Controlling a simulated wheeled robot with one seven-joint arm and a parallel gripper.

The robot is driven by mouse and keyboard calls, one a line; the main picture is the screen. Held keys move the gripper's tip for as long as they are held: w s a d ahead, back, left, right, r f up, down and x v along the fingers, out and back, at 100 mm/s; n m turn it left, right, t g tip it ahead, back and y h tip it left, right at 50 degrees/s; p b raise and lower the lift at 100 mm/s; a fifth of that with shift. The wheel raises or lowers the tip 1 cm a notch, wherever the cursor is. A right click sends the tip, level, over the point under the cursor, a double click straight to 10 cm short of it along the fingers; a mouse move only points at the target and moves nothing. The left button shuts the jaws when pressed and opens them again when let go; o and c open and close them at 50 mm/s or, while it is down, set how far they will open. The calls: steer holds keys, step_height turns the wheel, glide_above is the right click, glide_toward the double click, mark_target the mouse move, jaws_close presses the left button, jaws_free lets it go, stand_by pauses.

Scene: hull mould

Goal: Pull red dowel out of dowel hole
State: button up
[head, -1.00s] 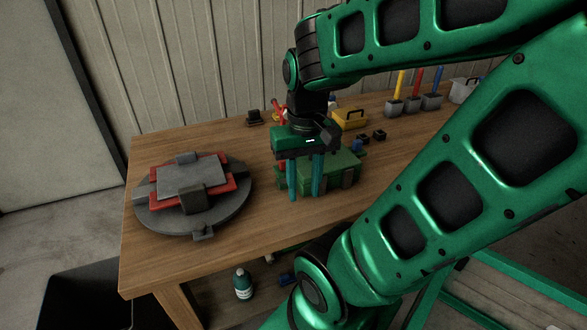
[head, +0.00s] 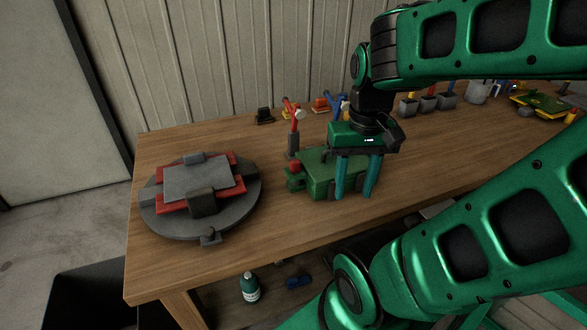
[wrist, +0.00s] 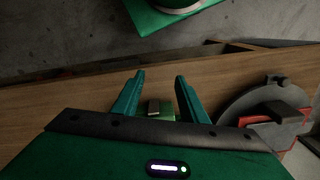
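Three grey blocks with upright coloured dowels stand at the table's back right in the head view. The middle block (head: 428,103) is the one that held the red dowel in the earlier frame; my arm now covers most of the dowels, so the red one barely shows. My gripper (head: 356,196) is open, pointing down at the right part of a green box-shaped mould (head: 315,172), left of and nearer than the blocks. In the wrist view my gripper (wrist: 158,88) has its fingers apart, with a grey-topped green piece (wrist: 160,108) seen between them. Contact cannot be told.
A grey turntable (head: 160,220) with red and grey parts sits at the left. A red clamp-like tool (head: 293,118) stands behind the mould, with a blue one (head: 337,104) beyond. The wooden table (head: 270,235) is clear in front.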

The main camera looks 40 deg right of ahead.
steer(key=m+t+y, duration=0.1)
steer(key=m+y, duration=0.3)
steer(key=m, duration=1.1)
glide_toward(297, 160)
steer(key=x, duration=0.4)
steer(key=shift+s+d+f, duration=0.1)
steer(key=shift+d+f, duration=0.05)
steer(key=shift+f, duration=0.15)
steer(key=shift+a+x, duration=0.2)
steer(key=shift+x, duration=2.45)
steer(key=shift+r, duration=0.1)
jaws_close()
